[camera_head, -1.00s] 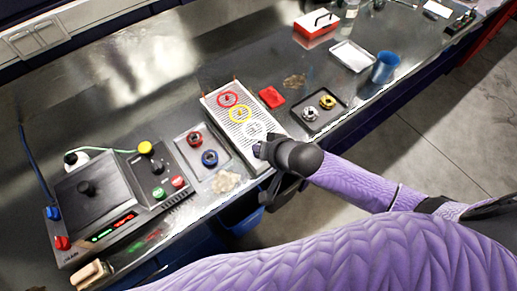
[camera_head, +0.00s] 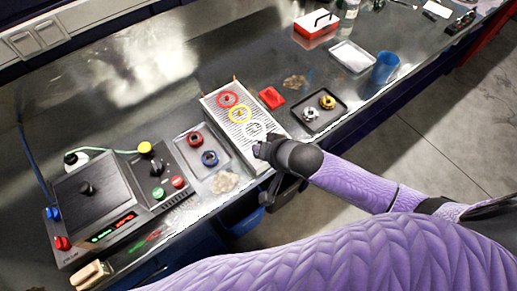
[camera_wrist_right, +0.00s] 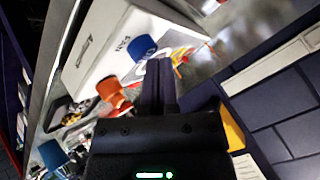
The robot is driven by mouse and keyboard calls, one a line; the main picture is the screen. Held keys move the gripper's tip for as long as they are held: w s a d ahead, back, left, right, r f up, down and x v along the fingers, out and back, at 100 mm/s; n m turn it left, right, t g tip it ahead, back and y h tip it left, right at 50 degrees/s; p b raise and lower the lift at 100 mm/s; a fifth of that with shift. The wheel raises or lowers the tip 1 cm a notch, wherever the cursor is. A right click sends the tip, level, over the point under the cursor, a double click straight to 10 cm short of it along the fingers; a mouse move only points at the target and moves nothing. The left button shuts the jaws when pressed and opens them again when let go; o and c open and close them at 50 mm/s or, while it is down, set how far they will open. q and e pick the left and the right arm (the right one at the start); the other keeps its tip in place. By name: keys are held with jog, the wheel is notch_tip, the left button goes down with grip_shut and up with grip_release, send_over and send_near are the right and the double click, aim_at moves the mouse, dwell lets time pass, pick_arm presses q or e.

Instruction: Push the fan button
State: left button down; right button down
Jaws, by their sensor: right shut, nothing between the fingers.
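A black control unit (camera_head: 95,200) stands at the left of the bench, with a digital display on its front. Its side panel has a yellow button (camera_head: 145,148), a green button (camera_head: 158,193) and a red button (camera_head: 178,182). My left gripper is not in view.
The perforated plate (camera_head: 215,105) bears red, yellow and white rings. A grey tray (camera_head: 190,145) with red and blue parts lies between it and the panel. A dark tray (camera_head: 325,118), red block (camera_head: 271,97) and blue cup (camera_head: 385,68) stand to the right.

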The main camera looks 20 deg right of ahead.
dwell(0.4)
jog(key=shift+f, duration=0.15)
jog(key=shift+f, duration=0.35)
